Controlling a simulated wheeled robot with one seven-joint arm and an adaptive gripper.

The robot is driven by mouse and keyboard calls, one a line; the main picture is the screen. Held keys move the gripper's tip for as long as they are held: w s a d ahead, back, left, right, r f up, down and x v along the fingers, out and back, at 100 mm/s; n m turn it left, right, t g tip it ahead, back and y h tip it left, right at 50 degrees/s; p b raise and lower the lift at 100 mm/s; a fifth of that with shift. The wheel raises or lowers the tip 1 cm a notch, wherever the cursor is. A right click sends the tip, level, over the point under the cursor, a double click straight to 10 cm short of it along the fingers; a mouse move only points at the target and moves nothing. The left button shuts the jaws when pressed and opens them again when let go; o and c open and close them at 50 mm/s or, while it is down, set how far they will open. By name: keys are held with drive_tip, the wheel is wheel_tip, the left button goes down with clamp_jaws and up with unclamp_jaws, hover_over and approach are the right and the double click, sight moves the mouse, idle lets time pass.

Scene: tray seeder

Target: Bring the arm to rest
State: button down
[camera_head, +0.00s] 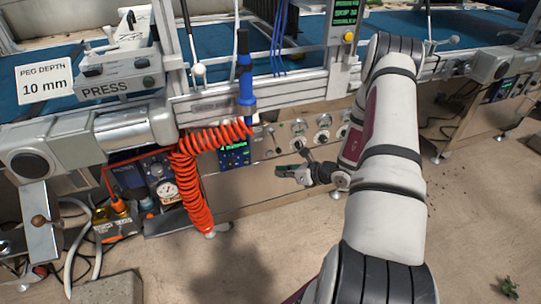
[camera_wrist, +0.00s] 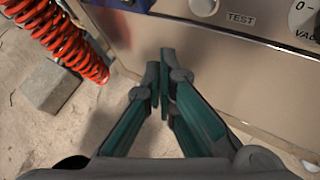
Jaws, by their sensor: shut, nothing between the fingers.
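My gripper (camera_head: 290,172) is in front of the machine's lower metal panel (camera_head: 262,178), to the right of the orange coiled hose. My arm (camera_head: 385,190) reaches from the bottom of the head view up and then bends back to the gripper. In the wrist view my gripper (camera_wrist: 160,85) has its two green-sided fingers brought together at the tips, with nothing held. The fingertips appear just in front of the panel's lower edge, over the floor; whether they touch the panel I cannot tell.
The orange coiled hose (camera_head: 190,185) hangs left of my gripper. A blue tool (camera_head: 245,80) hangs above. Panel knobs (camera_head: 322,137) are close behind my gripper. A grey block (camera_wrist: 52,87) lies on the floor. The floor (camera_head: 470,220) at the right is mostly clear.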

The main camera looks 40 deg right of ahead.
idle(0.3)
drive_tip(key=a+r+n+g+y, duration=0.25)
drive_tip(key=a+r+n, duration=0.55)
drive_tip(key=r, duration=0.4)
drive_tip(key=a+r+n+g+y, duration=0.25)
drive_tip(key=a+r+n, duration=0.25)
drive_tip(key=a+r, duration=0.55)
drive_tip(key=s+a+r+n+g, duration=0.3)
drive_tip(key=s+a+r+n, duration=0.3)
drive_tip(key=s+a+r, duration=0.15)
drive_tip(key=s+a+r+n+g+h, duration=0.2)
drive_tip(key=s+r+n, duration=0.15)
drive_tip(key=s, duration=0.35)
drive_tip(key=s+a+r+n+g+h, duration=0.1)
drive_tip(key=s+a+r+n+g, duration=0.15)
drive_tip(key=s+n, duration=0.35)
drive_tip(key=s+d+r+n+t+h, duration=0.1)
drive_tip(key=s+d+n+h, duration=0.2)
drive_tip(key=s, duration=0.4)
drive_tip(key=s+d+n+t+h, duration=0.1)
drive_tip(key=s+d+n+h, duration=0.2)
drive_tip(key=s, duration=0.5)
wheel_tip(320, 180, up, 30)
drive_tip(key=t+p, duration=0.3)
drive_tip(key=p, duration=2.5)
drive_tip(key=shift+d+f+h, duration=0.15)
drive_tip(key=shift+h, duration=0.15)
